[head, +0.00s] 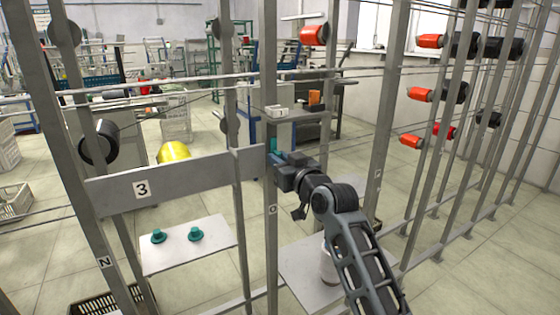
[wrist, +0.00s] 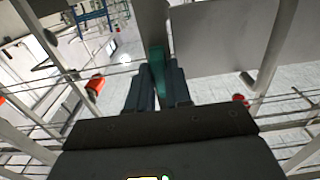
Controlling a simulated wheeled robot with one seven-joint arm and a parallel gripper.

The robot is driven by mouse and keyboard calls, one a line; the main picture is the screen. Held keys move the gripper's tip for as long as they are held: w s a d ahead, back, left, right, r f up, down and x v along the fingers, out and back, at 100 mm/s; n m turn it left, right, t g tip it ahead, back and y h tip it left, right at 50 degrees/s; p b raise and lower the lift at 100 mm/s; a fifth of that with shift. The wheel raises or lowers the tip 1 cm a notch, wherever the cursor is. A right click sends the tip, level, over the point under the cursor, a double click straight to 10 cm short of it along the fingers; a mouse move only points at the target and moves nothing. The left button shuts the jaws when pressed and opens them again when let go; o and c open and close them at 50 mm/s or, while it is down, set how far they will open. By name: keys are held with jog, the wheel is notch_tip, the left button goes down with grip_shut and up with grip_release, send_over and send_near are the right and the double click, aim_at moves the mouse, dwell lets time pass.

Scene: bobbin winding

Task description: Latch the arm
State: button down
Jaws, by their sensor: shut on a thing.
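My gripper (head: 277,168) is at the upright post in the middle of the head view, beside the right end of a grey flat arm (head: 205,176) marked 3. The arm runs from the left post to the middle post. In the wrist view my gripper (wrist: 158,78) has both fingers closed on a teal handle (wrist: 157,62). The handle also shows as a small teal piece (head: 276,146) by the post in the head view. The post and my gripper partly hide it, so I cannot tell whether the arm's end is latched.
A yellow bobbin (head: 173,152) sits behind the grey arm. Two teal pieces (head: 157,236) (head: 195,234) stand on a white shelf (head: 190,257) below. Red bobbins (head: 419,94) hang on the right-hand racks. Posts and thin rails stand close around my arm.

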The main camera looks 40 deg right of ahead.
jog(key=shift+f+b, duration=0.1)
jog(key=shift+b, duration=0.25)
jog(key=shift+w+a+f+n+b, duration=0.1)
jog(key=shift+a+f+n+b, duration=0.1)
jog(key=shift+n+b, duration=2.35)
jog(key=shift+w+a+f+n+b, duration=0.1)
jog(key=shift+a+f+n+b, duration=0.15)
jog(key=shift+n+b, duration=2.35)
jog(key=shift+a+f+n+b, duration=0.2)
jog(key=shift+n+b, duration=1.1)
jog(key=shift+n, duration=2.45)
jog(key=c, duration=1.1)
grip_release()
